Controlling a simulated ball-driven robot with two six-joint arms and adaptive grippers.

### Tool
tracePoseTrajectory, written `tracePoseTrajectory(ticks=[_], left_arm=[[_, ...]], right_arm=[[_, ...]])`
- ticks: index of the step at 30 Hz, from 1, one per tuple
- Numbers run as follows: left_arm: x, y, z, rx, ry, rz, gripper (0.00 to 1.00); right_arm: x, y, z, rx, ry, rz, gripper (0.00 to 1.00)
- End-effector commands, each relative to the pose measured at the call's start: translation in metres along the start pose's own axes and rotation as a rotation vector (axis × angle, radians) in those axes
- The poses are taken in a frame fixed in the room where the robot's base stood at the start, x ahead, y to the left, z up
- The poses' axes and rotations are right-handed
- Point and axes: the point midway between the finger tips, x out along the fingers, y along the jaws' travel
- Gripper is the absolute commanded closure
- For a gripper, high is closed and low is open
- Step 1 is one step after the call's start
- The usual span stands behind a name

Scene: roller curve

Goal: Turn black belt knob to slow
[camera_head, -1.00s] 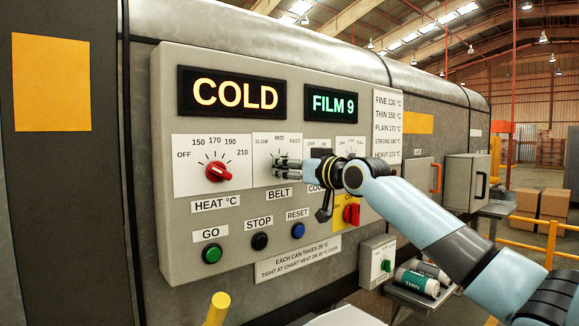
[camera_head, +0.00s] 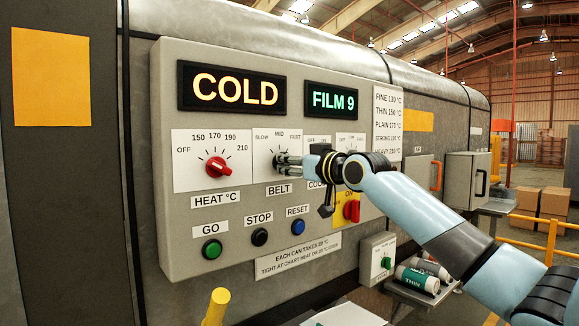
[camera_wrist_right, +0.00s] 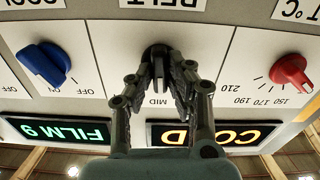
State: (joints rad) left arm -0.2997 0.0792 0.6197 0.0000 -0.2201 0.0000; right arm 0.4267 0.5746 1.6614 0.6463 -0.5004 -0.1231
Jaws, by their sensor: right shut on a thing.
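The black belt knob (camera_wrist_right: 157,52) sits on its white dial plate, above the BELT label in the head view and upside down in the right wrist view. Its bar lies between my fingertips and appears to point toward MID. SLOW is printed left of MID in the head view (camera_head: 262,139), and FAST is on the right. My right gripper (camera_head: 279,161) reaches the knob from the right and is shut on it; the fingers hide most of the knob there. The right wrist view shows the fingertips (camera_wrist_right: 158,72) on both sides of the bar. My left gripper is not in view.
The red heat knob (camera_head: 217,168) is left of the belt dial; the blue knob (camera_wrist_right: 45,63) is on its other side. Green (camera_head: 212,249), black (camera_head: 259,237) and blue (camera_head: 298,228) buttons sit below. A red switch (camera_head: 351,211) is under my wrist. Displays read COLD and FILM 9.

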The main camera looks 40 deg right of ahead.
Motion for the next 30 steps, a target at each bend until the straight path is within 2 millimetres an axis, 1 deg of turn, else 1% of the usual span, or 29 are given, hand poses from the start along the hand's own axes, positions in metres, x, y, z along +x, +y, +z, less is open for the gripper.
tracePoseTrajectory(ticks=[1, 9, 18, 24, 30], left_arm=[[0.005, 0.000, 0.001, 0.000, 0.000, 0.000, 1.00], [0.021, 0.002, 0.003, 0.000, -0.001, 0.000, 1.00], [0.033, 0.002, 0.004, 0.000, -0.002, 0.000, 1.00], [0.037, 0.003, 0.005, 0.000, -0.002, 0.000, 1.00], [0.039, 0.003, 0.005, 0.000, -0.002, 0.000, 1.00]], right_arm=[[0.000, 0.000, 0.003, -0.027, 0.000, 0.000, 1.00], [0.000, -0.001, 0.003, -0.236, 0.000, 0.000, 1.00], [0.000, -0.001, 0.002, -0.460, -0.001, 0.000, 1.00], [0.000, -0.001, 0.002, -0.562, -0.001, 0.000, 1.00], [0.000, -0.001, 0.002, -0.616, -0.002, 0.000, 1.00]])
